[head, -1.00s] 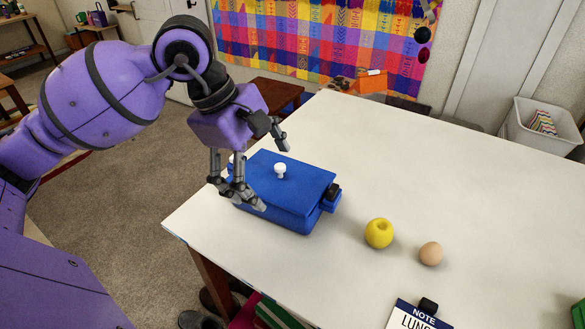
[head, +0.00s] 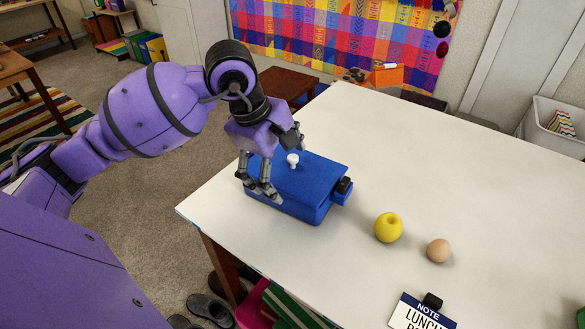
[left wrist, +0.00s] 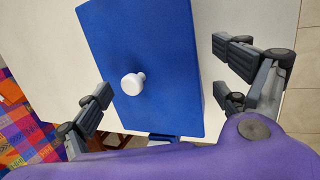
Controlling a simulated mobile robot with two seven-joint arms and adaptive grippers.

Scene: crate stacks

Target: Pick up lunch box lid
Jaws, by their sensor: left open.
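The blue lunch box (head: 318,213) stands closed on the white table. Its flat blue lid (head: 318,178) lies on top and has a white knob (head: 293,160). In the left wrist view the lid (left wrist: 165,45) fills the middle, with the knob (left wrist: 132,84) left of centre. My left gripper (head: 278,166) is open over the lid's left part. In the left wrist view its fingers (left wrist: 165,85) are spread on both sides of the lid and knob, apart from the knob. My right gripper is not in view.
A yellow apple (head: 388,227) and a brown egg (head: 438,250) lie right of the box. A note sign (head: 422,312) stands at the front edge. A white bin (head: 552,128) is beyond the table.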

